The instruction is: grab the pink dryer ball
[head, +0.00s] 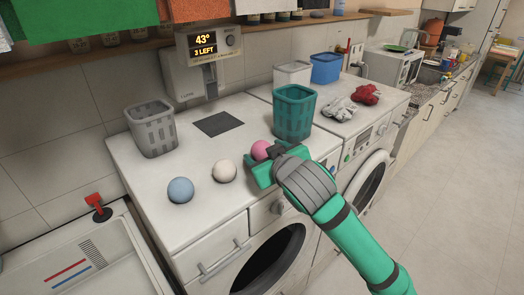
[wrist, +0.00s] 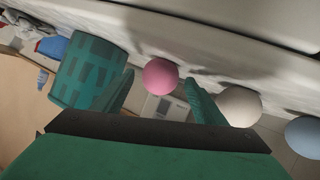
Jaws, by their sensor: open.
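The pink dryer ball (head: 261,149) rests on the white top of the left machine, in front of the teal basket (head: 294,112). My green gripper (head: 262,165) is low over the machine's front edge at the ball, partly covering it in the head view. Nothing is held. Whether a finger touches the ball I cannot tell. A white ball (head: 223,170) and a blue ball (head: 180,190) lie to the left.
A grey basket (head: 151,128) stands at the back left, near a dark mat (head: 218,124). A white bin (head: 293,74), a blue bin (head: 326,68), grey cloth (head: 339,107) and red cloth (head: 366,94) are farther right. A sink (head: 75,257) is at the lower left.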

